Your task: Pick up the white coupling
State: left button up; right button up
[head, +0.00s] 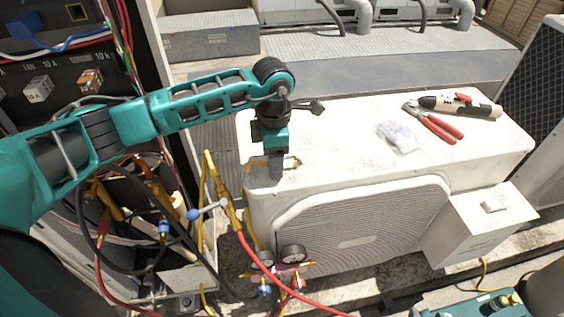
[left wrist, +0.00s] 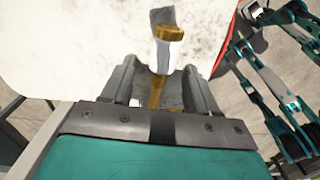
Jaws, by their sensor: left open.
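The white coupling (left wrist: 166,52) shows in the left wrist view as a pale band on a brass fitting, with brass above and below it. In the head view the fitting (head: 293,161) is at the near left corner of the white condenser (head: 345,130), largely hidden by my gripper. My left gripper (head: 277,170) points down there. In the left wrist view its two fingers (left wrist: 162,78) are apart, on either side of the fitting, with visible gaps. I cannot tell whether the coupling is fully within finger depth. My right gripper is not clearly seen.
Red-handled pliers (head: 437,124), a clear bag (head: 399,137) and a black-and-white tool (head: 460,104) lie on the condenser. A gauge manifold (head: 285,266) with a red hose (head: 300,292) hangs at its front. An open wiring cabinet (head: 60,75) is at left.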

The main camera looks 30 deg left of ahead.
pick_arm(q)
grip_shut()
pick_arm(e)
jog(key=shift+d+f, duration=0.1)
jog(key=shift+d, duration=0.2)
pick_arm(q)
jog(key=shift+r, duration=0.15)
